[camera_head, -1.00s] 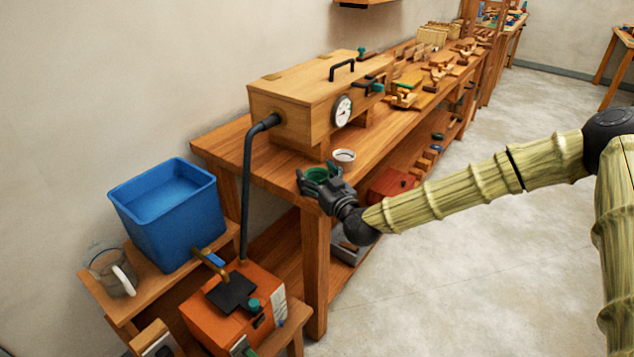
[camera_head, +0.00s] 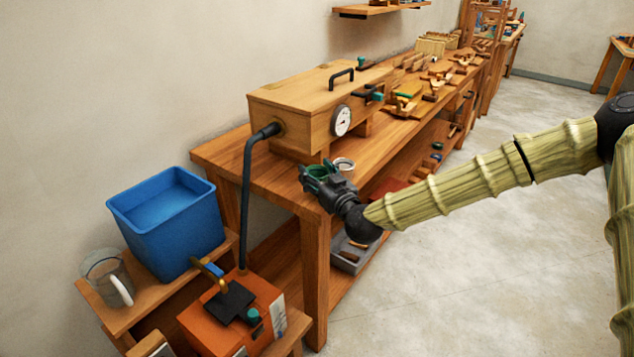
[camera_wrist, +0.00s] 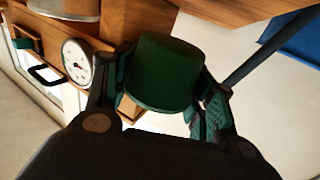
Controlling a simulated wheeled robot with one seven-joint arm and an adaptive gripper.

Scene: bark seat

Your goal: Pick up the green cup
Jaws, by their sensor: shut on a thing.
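The green cup (camera_wrist: 166,72) fills the middle of the wrist view, between the two fingers of my gripper (camera_wrist: 160,95). The fingers are shut on its sides. In the head view my gripper (camera_head: 318,178) is at the near end of the long workbench (camera_head: 240,160), and a little of the green cup (camera_head: 320,171) shows between the fingers. The cup appears held just above the bench top near its front corner; the exact gap under it is hidden.
A white cup (camera_head: 344,165) stands just behind my gripper. A wooden box with a gauge (camera_head: 310,108) sits on the bench behind, with a black hose (camera_head: 246,190). A blue bin (camera_head: 168,225), a glass jug (camera_head: 108,277) and an orange box (camera_head: 232,310) stand lower left.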

